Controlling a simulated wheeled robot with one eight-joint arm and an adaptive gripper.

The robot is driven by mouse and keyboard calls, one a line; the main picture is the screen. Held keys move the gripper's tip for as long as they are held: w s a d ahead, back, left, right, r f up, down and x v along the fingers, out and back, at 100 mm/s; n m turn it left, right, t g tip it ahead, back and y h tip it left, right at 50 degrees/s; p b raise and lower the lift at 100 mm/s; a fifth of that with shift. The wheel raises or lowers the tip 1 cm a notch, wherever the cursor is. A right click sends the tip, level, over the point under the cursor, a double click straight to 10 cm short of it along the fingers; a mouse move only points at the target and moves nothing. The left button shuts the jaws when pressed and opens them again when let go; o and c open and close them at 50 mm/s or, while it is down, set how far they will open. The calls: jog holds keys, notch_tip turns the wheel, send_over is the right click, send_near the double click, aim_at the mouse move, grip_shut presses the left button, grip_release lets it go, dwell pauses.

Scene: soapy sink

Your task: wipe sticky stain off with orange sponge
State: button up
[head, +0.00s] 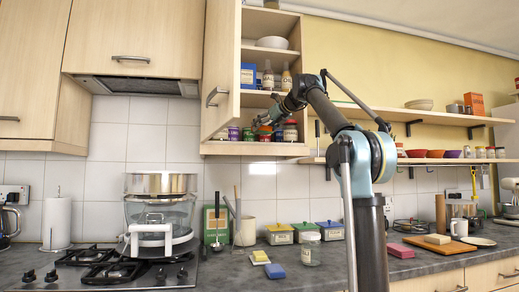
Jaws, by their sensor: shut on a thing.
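My gripper (265,121) reaches into the open wall cupboard, just above the jars on its lowest shelf. It is small and partly hidden in this view. It is shut on a small orange piece (264,130), which looks like the orange sponge; only a little of it shows. I cannot tell whether the sponge touches the shelf or a jar. I cannot make out a sticky stain.
The open cupboard door (221,70) stands left of my gripper. Several jars (290,131) crowd the lowest shelf, with bottles (268,76) above.

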jog(key=shift+f, duration=2.25)
jog(key=shift+w+a+r, duration=0.1)
jog(key=shift+w+a, duration=0.15)
jog(key=shift+w, duration=0.55)
jog(key=shift+w+a+f, duration=0.1)
jog(key=shift+w+a, duration=0.1)
jog(key=shift+w, duration=0.6)
jog(key=shift+w+a+r, duration=0.1)
jog(key=shift+w+a, duration=0.15)
jog(key=shift+w, duration=0.55)
jog(key=shift+w+a, duration=0.25)
jog(key=shift+w, duration=0.55)
jog(key=shift+w+a, duration=0.2)
jog(key=shift+w, duration=0.65)
jog(key=shift+w+a, duration=0.25)
jog(key=shift+w, duration=0.55)
jog(key=shift+s+f, duration=0.1)
jog(key=shift+f, duration=0.1)
